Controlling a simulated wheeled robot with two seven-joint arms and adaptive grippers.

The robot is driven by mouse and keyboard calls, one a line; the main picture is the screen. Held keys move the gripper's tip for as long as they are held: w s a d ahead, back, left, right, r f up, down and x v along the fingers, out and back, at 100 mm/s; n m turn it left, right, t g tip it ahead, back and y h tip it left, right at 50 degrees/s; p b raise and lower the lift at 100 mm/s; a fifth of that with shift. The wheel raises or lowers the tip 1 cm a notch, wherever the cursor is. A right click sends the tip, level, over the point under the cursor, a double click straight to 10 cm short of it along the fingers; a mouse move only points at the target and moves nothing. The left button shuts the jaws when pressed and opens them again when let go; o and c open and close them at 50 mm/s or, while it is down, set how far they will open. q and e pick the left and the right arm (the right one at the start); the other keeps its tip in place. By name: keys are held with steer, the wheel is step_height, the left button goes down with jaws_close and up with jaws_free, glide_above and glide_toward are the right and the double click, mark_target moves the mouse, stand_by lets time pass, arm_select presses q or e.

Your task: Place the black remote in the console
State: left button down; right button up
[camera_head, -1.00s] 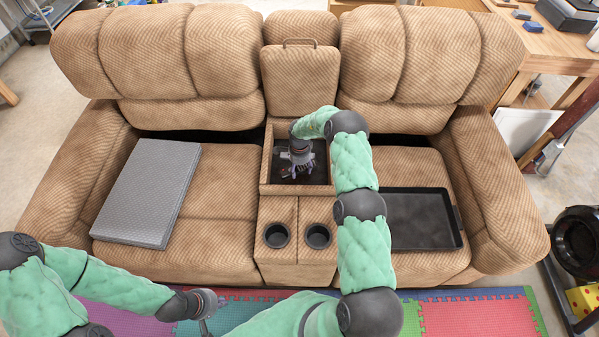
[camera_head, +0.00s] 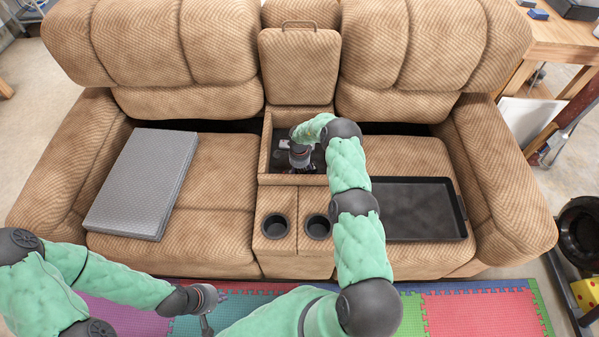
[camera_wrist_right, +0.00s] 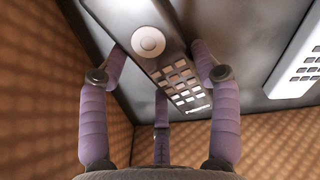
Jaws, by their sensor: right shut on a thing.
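The black remote (camera_wrist_right: 150,42), with a round light button and rows of pale keys, is between the purple fingers of my right gripper (camera_wrist_right: 158,75) in the right wrist view. That gripper is shut on it. The open console (camera_head: 264,160) is in the middle of the sofa in the head view. My right gripper also shows there (camera_head: 300,163), reaching down inside the console walls. The arm and hand hide the remote in that view. My left gripper (camera_head: 212,311) is low in front of the sofa, away from the console; its fingers are too unclear to judge.
A second, light-keyed device (camera_wrist_right: 300,65) lies on the dark console floor in the right wrist view. Two cup holders (camera_head: 276,226) are in front of the console. A grey slab (camera_head: 145,180) lies on the left seat, a black tray (camera_head: 415,208) on the right seat.

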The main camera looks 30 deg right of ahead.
mark_target(299, 172)
steer(key=shift+f, duration=0.15)
steer(key=o, duration=1.2)
step_height(299, 172, up, 12)
steer(key=p, duration=0.4)
steer(key=shift+r+p, duration=0.2)
steer(key=shift+p, duration=0.2)
